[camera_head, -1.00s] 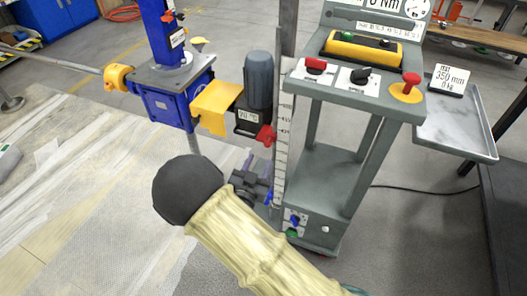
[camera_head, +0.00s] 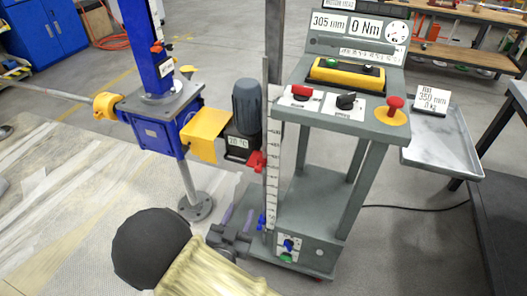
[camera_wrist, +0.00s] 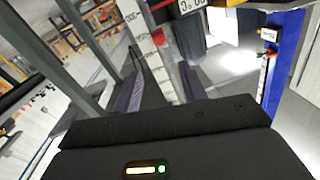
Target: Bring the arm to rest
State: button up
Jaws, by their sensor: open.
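My gripper (camera_head: 238,216) is open and empty, low beside the left foot of the grey control stand (camera_head: 358,128). Its two purplish fingers stand apart in the wrist view (camera_wrist: 160,78). My arm, in a pale yellow sleeve with a black ball-shaped joint, enters from the bottom of the head view. I cannot tell whether the gripper touches the stand. The blue screw jack (camera_head: 155,132) stands to the left, with a yellow guard (camera_head: 205,134) and a grey motor (camera_head: 246,104) on its right side.
The stand carries a 305 mm display (camera_head: 330,24), a red mushroom button (camera_head: 394,104) and a white ruler (camera_head: 272,170). A metal tray (camera_head: 445,143) juts out at right, with a dark table (camera_head: 500,190) beyond. A cable lies on the floor. Open floor lies at left.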

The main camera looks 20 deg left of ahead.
jog(key=w+d+r+g+y, duration=0.1)
jog(key=w+d+r+g, duration=0.2)
jog(key=w+d+g, duration=0.9)
jog(key=s+d+r+n+g+h, duration=0.1)
jog(key=s+d+r+g, duration=0.15)
jog(key=s+d, duration=0.65)
jog(key=s+d+r+n+g, duration=0.1)
jog(key=s+d+r, duration=0.35)
jog(key=d, duration=0.85)
jog(key=w+p+v, duration=0.1)
jog(key=p+v, duration=1)
jog(key=p, duration=0.1)
jog(key=w+p+v, duration=0.2)
jog(key=p+v, duration=1)
jog(key=p, duration=0.1)
jog(key=shift+w+r, duration=0.3)
jog(key=shift+r, duration=0.35)
